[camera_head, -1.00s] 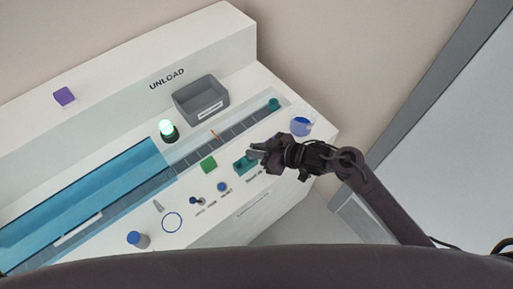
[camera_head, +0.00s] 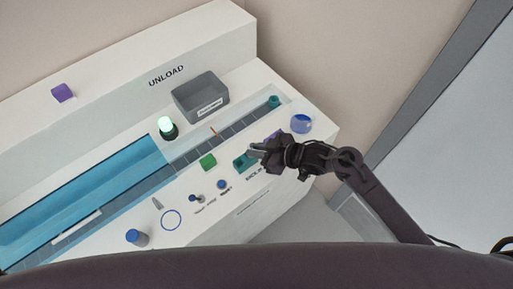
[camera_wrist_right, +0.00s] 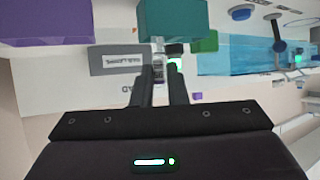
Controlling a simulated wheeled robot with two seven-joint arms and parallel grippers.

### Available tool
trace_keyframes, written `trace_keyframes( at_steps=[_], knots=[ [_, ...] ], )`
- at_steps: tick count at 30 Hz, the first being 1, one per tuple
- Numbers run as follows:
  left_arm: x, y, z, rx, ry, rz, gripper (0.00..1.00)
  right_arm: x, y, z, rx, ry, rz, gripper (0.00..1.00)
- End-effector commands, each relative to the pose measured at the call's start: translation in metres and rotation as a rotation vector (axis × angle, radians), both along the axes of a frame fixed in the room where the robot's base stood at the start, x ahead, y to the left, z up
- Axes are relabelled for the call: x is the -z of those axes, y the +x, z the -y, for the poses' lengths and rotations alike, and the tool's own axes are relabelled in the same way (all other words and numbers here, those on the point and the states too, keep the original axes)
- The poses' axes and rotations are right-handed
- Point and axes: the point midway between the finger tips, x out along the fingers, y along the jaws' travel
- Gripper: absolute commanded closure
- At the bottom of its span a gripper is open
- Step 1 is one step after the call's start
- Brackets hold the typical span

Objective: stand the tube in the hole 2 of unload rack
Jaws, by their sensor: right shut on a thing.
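My right gripper (camera_head: 257,151) is over the front right of the white console, just beside a teal block (camera_head: 244,162). In the right wrist view its fingers (camera_wrist_right: 160,75) are close together on a small pale thing between the tips, likely the tube, mostly hidden. The teal block (camera_wrist_right: 172,20) is large just beyond the fingertips there; I cannot tell whether they touch. Which block is the unload rack, and its holes, cannot be made out. A purple block (camera_wrist_right: 48,22) shows at the upper left of the wrist view. My left gripper is not in view.
A grey bin (camera_head: 189,107) stands below the UNLOAD lettering. A blue track (camera_head: 95,200) runs along the console. A lit green lamp (camera_head: 167,128), green block (camera_head: 208,161), blue-topped cylinder (camera_head: 136,237) and blue round thing (camera_head: 301,123) stand around it.

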Motion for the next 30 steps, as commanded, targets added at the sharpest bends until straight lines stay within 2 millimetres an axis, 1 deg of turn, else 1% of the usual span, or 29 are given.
trace_keyframes(
  at_steps=[7, 8, 12, 13, 30],
  knots=[
    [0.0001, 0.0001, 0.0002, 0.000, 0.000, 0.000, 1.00, 0.0002, 0.0002, 0.0001, 0.000, 0.000, 0.001, 1.00],
    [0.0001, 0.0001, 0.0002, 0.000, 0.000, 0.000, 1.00, 0.0002, 0.0002, 0.0001, 0.000, 0.000, 0.001, 0.83],
    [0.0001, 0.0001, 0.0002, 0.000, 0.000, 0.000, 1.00, 0.0001, 0.0002, 0.0001, 0.000, 0.000, 0.001, 0.65],
    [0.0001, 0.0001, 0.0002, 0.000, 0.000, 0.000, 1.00, 0.0002, 0.0001, 0.0001, 0.000, 0.000, 0.001, 0.62],
    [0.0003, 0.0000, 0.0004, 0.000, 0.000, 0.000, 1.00, 0.0001, -0.0004, 0.0009, 0.000, 0.000, 0.000, 0.62]
  ],
)
